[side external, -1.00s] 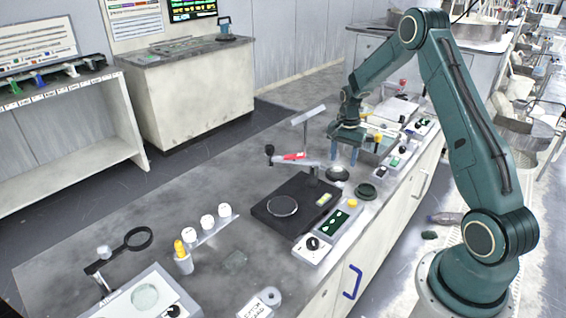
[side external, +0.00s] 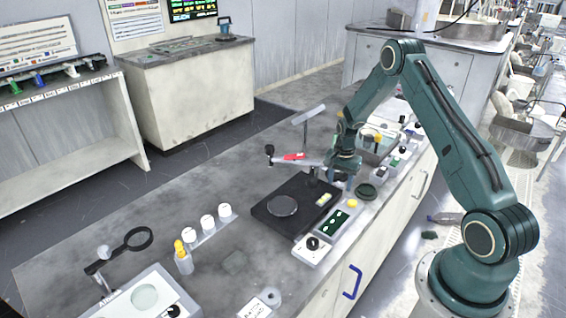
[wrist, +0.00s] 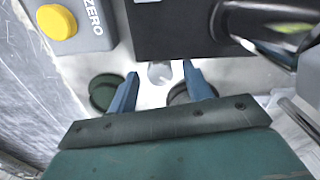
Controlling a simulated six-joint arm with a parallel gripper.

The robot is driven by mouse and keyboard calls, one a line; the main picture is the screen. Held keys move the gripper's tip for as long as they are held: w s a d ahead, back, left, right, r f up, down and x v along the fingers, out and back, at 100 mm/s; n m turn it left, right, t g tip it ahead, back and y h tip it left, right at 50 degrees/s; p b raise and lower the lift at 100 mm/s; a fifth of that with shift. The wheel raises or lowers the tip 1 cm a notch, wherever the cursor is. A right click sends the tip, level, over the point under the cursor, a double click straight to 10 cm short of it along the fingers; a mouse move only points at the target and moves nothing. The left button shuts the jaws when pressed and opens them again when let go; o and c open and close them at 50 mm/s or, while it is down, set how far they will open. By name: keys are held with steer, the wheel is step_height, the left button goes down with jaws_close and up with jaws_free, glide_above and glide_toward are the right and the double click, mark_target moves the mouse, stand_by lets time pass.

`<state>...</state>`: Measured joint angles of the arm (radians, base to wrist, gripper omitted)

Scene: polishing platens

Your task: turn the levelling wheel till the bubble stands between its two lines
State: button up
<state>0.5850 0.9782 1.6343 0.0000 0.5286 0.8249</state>
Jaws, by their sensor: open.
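My gripper (wrist: 160,73) is open, with its two blue fingertips either side of a small pale round knob (wrist: 160,75) at the edge of a black base. The knob looks like the levelling wheel, but I cannot be sure; whether the fingers touch it is unclear. In the side view my gripper (side external: 341,178) is low at the far right corner of the black base (side external: 268,212). A small yellowish window (side external: 325,199) on that base may be the level; the bubble and its lines are too small to read.
A dark green round dish (side external: 366,191) stands right of my gripper. In the wrist view, dark round items (wrist: 103,92) lie beside the fingers. A yellow ZERO button (wrist: 57,22) is close by. A post with an arm rises behind the base.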

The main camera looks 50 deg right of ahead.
steer(key=shift+c, duration=0.4)
steer(key=c, duration=0.9)
steer(key=shift+m, duration=0.3)
steer(key=shift+m, duration=1.1)
steer(key=o, duration=1)
steer(key=shift+r, duration=0.15)
